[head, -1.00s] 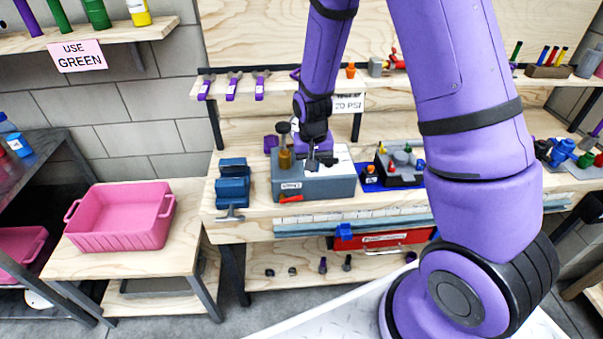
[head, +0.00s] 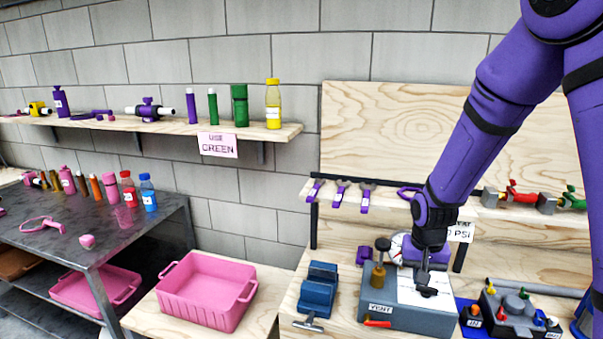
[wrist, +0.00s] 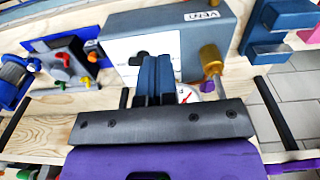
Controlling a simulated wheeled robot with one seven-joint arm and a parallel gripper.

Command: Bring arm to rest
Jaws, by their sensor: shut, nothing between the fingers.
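My purple arm reaches down from the upper right in the head view. My gripper (head: 426,284) is shut and empty, above the grey box labelled VENT (head: 384,311) on the wooden bench. In the wrist view, the closed dark fingers (wrist: 156,82) point toward the white panel on the same grey box (wrist: 215,22). I cannot tell whether the fingertips touch the panel. A round gauge (head: 398,243) and a brass-coloured knob (head: 378,275) are close to my gripper, partly behind it and to its left.
A blue vise (head: 318,290) stands left of the box. A fixture with coloured knobs (head: 512,312) is at its right. A pink bin (head: 207,290) sits on a low table. Shelves with bottles (head: 272,104) and clamps (head: 341,193) line the wall. Open space lies above the bench.

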